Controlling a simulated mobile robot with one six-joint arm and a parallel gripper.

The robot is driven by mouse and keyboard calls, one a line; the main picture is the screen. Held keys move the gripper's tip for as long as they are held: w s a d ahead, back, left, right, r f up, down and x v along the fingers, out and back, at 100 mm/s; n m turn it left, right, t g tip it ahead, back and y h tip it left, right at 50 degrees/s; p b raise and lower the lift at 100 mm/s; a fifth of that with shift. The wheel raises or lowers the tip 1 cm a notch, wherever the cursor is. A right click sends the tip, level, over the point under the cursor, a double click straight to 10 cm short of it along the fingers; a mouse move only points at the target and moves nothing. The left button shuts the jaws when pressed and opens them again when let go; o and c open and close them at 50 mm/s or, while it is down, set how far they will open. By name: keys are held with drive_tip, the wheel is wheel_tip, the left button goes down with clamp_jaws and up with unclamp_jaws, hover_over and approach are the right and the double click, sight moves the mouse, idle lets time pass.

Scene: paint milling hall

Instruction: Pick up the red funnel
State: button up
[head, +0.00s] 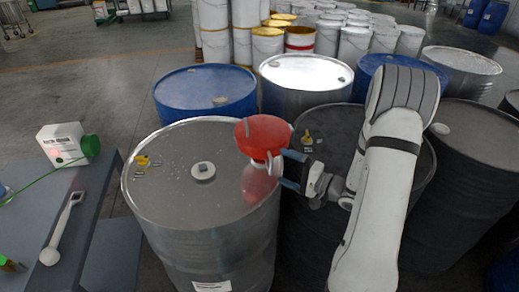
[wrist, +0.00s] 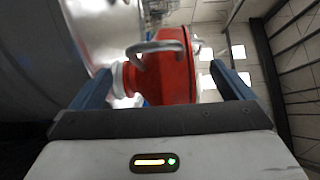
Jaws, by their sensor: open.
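The red funnel (head: 263,134) has a wide bowl and a pale neck, and sits upright at the right edge of the grey steel drum's top (head: 180,195). A reddish patch, perhaps its reflection, shows below it. My gripper (head: 283,169) reaches in from the right with its blue fingers open, close beside the funnel's neck. In the wrist view the funnel (wrist: 172,65) fills the space between the open fingers (wrist: 160,72), with a grey handle on it and its white neck towards the left finger. I cannot tell whether either finger touches it.
A darker drum (head: 320,125) stands under my arm, another dark drum (head: 470,150) at right. Blue drums (head: 205,95) and a shiny drum (head: 305,80) stand behind. A table at left holds a white container (head: 62,145) and a pale long-handled tool (head: 62,230). Open floor lies at upper left.

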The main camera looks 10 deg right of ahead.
sight(269, 156)
drive_tip(key=p+x, duration=0.1)
drive_tip(key=x, duration=0.1)
drive_tip(key=p+x, duration=0.1)
drive_tip(key=x, duration=0.1)
drive_tip(key=p+x, duration=0.1)
drive_tip(key=x, duration=0.1)
drive_tip(key=shift+w+d+r, duration=0.25)
drive_tip(key=shift+w+r, duration=0.05)
drive_tip(key=shift+w, duration=0.25)
drive_tip(key=shift+w+a+f, duration=0.1)
drive_tip(key=shift+w+a, duration=0.3)
drive_tip(key=shift+c, duration=0.4)
drive_tip(key=c, duration=1.2)
